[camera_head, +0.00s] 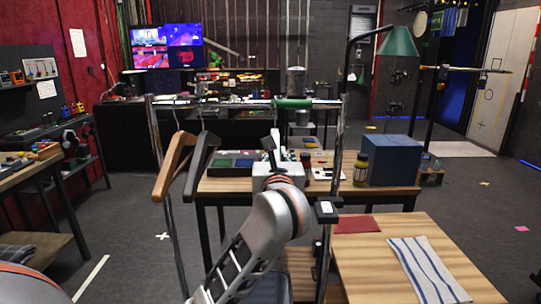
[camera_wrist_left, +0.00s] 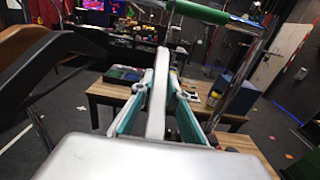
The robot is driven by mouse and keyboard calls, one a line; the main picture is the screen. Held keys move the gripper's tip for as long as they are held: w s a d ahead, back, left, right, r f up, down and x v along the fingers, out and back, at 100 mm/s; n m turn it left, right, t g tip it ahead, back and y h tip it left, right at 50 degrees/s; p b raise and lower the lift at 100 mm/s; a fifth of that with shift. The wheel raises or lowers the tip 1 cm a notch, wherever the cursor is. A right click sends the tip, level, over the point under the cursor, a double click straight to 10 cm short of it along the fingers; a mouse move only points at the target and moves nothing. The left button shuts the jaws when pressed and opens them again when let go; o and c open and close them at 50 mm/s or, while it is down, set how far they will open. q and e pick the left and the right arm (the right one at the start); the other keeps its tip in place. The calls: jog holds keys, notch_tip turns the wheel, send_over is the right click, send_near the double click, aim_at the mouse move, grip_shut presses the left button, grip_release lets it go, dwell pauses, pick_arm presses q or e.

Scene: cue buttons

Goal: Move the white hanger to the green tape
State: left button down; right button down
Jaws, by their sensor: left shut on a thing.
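My left gripper (camera_head: 272,148) is raised in front of the rack's bar, below the green tape (camera_head: 293,103). In the left wrist view, its fingers (camera_wrist_left: 160,92) are shut on the white hanger (camera_wrist_left: 157,95), which shows edge-on as a pale upright strip. The green tape (camera_wrist_left: 203,11) is above and right of the hanger there. In the head view the hanger is mostly hidden by my gripper. Whether its hook touches the bar, I cannot tell. My right gripper is not in view.
A brown wooden hanger (camera_head: 173,165) and a black hanger (camera_head: 200,165) hang left on the rack bar (camera_head: 225,103). Behind stands a wooden table with a blue box (camera_head: 391,160). A striped cloth (camera_head: 428,270) lies on the near right table.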

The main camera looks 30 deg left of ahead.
pick_arm(q)
jog(key=shift+w+d, duration=0.55)
jog(key=shift+d, duration=0.35)
jog(key=shift+w+d, duration=0.55)
jog(key=shift+d, duration=0.3)
jog(key=shift+d, duration=0.1)
jog(key=c, duration=1.9)
grip_release()
